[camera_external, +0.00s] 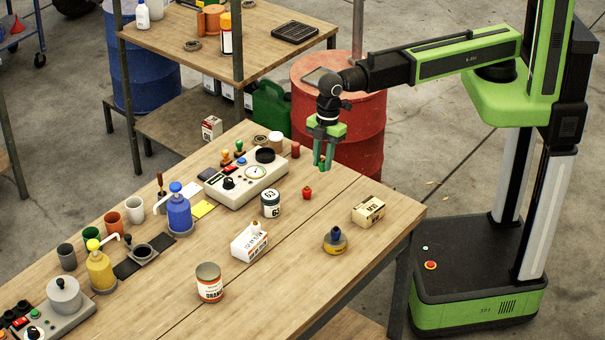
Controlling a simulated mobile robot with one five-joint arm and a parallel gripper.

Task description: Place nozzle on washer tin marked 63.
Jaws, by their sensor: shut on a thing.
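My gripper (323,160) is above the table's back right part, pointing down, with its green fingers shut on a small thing. The fingers mostly hide it; it looks like the nozzle (322,161), but its shape is too small to make out. The washer tin marked 63 (271,209) stands upright on the table, left of and nearer the camera than my gripper. Its lid and its side both carry pale labels with dark digits. The lid looks bare, and the gripper is apart from it.
A small red item (307,193) stands between the tin and my gripper. A grey control box (245,180) lies behind the tin.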

